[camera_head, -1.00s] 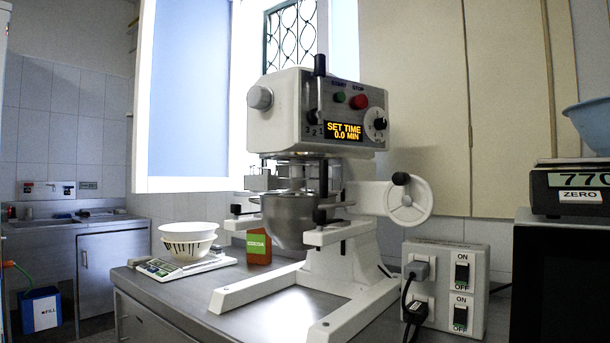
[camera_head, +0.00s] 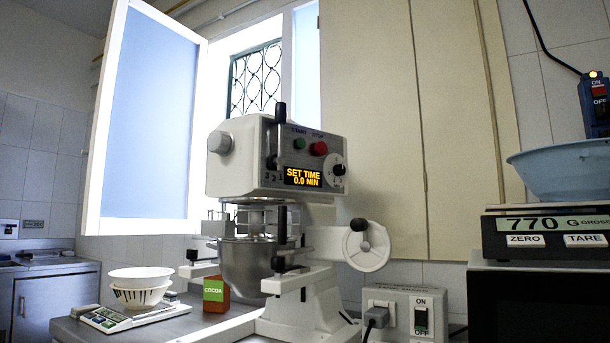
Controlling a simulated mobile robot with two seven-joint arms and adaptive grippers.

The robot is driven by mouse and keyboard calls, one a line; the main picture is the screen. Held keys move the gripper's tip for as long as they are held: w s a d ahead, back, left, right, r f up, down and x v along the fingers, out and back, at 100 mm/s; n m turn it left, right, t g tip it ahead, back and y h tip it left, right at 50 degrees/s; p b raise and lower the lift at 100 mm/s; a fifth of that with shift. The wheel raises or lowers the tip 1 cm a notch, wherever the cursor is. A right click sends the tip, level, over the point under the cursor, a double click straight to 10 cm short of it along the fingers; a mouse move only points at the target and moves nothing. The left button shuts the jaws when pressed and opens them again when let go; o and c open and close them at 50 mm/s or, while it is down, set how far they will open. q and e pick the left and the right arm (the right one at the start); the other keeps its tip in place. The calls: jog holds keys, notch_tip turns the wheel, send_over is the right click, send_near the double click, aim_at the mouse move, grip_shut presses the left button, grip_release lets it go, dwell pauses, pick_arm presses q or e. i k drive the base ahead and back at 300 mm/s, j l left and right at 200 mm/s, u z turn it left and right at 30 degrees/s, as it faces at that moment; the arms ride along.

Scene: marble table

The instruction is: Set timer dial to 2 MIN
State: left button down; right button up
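The white stand mixer (camera_head: 235,180) stands on the counter at the middle of the head view. Its timer dial (camera_head: 338,170) is a small round white dial with a dark centre on the right of the front panel. The display (camera_head: 303,177) to its left reads "SET TIME 0.0 MIN" in yellow. A green START button (camera_head: 299,144) and a red STOP button (camera_head: 319,148) sit above the display. A black-knobbed speed lever (camera_head: 280,122) stands on the panel beside the numbers 3, 2, 1. Neither of my grippers shows in the view.
A steel bowl (camera_head: 246,266) hangs under the mixer head, with a handwheel (camera_head: 366,246) at right. A small scale (camera_head: 128,318) with white bowls (camera_head: 139,279) and a cocoa box (camera_head: 216,294) stand left. A socket box (camera_head: 405,309) and a larger scale (camera_head: 545,234) with a blue bowl stand right.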

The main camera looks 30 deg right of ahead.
aim_at(338, 170)
jog(key=l+z, duration=0.1)
jog(key=z, duration=0.4)
jog(key=i+z, duration=0.1)
jog(key=z, duration=0.4)
jog(key=l+z, duration=0.1)
jog(key=z, duration=0.35)
jog(key=i+j, duration=0.05)
